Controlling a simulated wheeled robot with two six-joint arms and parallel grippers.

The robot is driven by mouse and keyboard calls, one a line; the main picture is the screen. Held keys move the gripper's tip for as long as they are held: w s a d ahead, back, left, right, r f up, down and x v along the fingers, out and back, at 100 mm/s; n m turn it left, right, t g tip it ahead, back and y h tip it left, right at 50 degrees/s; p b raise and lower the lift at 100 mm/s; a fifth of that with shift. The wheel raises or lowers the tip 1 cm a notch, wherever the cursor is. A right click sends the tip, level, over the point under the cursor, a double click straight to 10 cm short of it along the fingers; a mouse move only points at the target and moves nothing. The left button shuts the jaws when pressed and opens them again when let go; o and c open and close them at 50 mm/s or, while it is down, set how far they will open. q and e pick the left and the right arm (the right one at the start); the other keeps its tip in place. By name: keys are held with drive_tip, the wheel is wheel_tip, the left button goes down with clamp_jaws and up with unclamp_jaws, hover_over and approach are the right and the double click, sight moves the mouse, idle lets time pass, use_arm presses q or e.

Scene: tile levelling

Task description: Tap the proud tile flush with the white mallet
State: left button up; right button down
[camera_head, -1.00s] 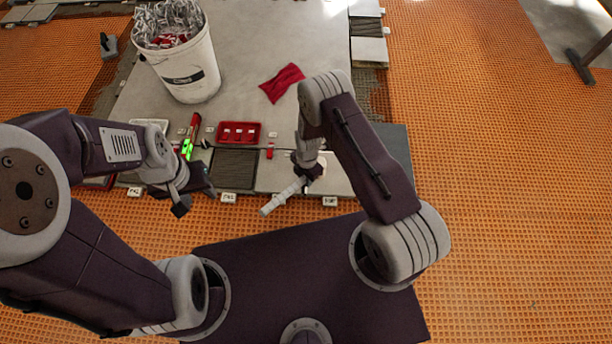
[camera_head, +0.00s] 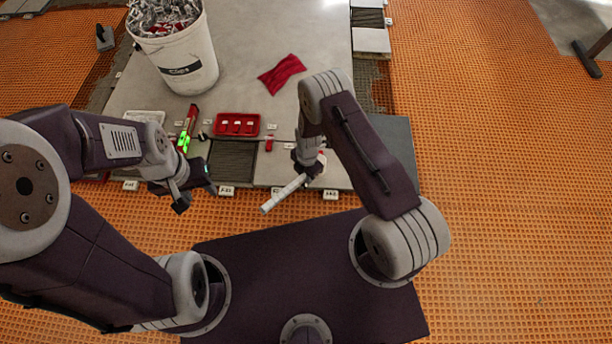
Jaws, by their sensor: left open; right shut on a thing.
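My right gripper (camera_head: 309,167) is shut on the white mallet (camera_head: 284,193). Its pale handle points down and left toward my base, and its head is mostly hidden by the gripper. The mallet is over the front row of tiles. A light grey tile (camera_head: 272,172) lies left of the gripper, and a dark ribbed square (camera_head: 234,162) lies further left. Another light tile (camera_head: 336,177) is partly covered by my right arm. I cannot tell which tile stands proud. My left gripper (camera_head: 197,194) is open and empty near the front left edge of the tiles.
A red tray (camera_head: 237,125), a red and green tool (camera_head: 186,130) and a red cloth (camera_head: 282,74) lie on the tiled floor. A white bucket (camera_head: 190,62) of clips stands at the back left.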

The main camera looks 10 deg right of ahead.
sight(306, 186)
drive_tip(key=shift+r, duration=0.7)
use_arm(q)
wheel_tip(306, 186, down, 5)
drive_tip(key=b, duration=0.6)
use_arm(e)
wheel_tip(306, 186, down, 7)
drive_tip(key=shift+r, duration=0.1)
wheel_tip(306, 186, up, 6)
drive_tip(key=p, duration=0.6)
drive_tip(key=shift+r, duration=0.2)
use_arm(q)
wheel_tip(306, 186, up, 6)
drive_tip(key=shift+f, duration=0.1)
use_arm(e)
drive_tip(key=shift+f, duration=0.2)
